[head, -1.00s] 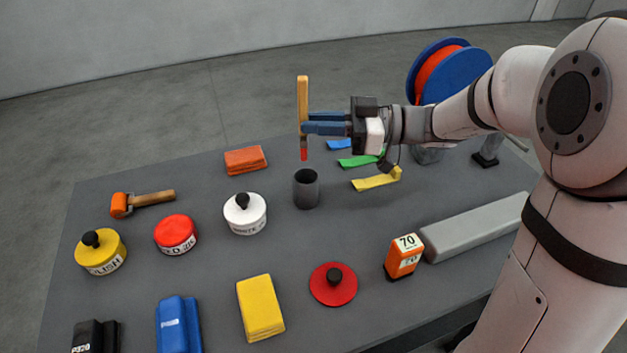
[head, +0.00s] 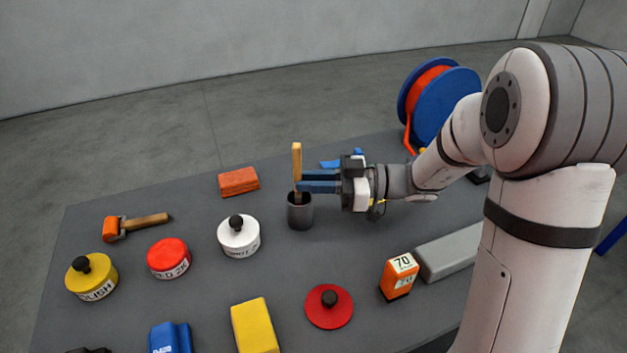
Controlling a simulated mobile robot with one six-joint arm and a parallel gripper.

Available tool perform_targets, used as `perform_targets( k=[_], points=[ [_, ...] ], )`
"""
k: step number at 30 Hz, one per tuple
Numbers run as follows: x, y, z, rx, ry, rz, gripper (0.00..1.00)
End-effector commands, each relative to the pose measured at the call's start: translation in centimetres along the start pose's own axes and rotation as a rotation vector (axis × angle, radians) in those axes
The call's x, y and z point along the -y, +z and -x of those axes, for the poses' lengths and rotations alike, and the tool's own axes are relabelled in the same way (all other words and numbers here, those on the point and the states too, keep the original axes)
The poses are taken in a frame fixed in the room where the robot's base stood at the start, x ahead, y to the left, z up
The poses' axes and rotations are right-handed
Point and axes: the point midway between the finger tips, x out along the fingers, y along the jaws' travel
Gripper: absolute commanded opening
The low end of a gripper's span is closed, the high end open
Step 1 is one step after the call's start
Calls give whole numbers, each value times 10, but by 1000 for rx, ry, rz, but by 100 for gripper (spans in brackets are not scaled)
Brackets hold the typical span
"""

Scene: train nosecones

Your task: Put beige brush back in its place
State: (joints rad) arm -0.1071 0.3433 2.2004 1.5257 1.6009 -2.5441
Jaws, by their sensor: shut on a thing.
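The beige brush (head: 297,163) stands upright, its handle up and its lower end inside the dark grey cup (head: 300,216). My gripper (head: 299,187) is shut on the brush just above the cup's rim, reaching in from the right with its blue fingers level. The brush's lower tip is hidden by the cup, so I cannot tell whether it touches the bottom. The cup stands upright on the grey table (head: 190,210).
A white tin (head: 239,240) stands left of the cup and an orange-brown block (head: 239,181) lies behind it. A red lid (head: 329,307) and an orange box (head: 398,277) are in front. A blue reel (head: 445,105) stands at the back right.

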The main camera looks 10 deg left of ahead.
Motion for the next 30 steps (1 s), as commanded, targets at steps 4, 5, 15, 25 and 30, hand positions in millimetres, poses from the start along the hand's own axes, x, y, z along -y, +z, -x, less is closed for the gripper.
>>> perform_targets(
  k=[4, 5, 15, 25, 30],
  points=[
    [0, 4, 0, 0, 0, 1, 0],
    [0, 4, 0, 0, 0, 1, 0],
    [0, 9, 1, 0, 1, 2, 0],
    [0, 10, 1, 0, 2, 0, 16],
    [0, 10, 1, 0, 2, 0, 30]
  ],
)
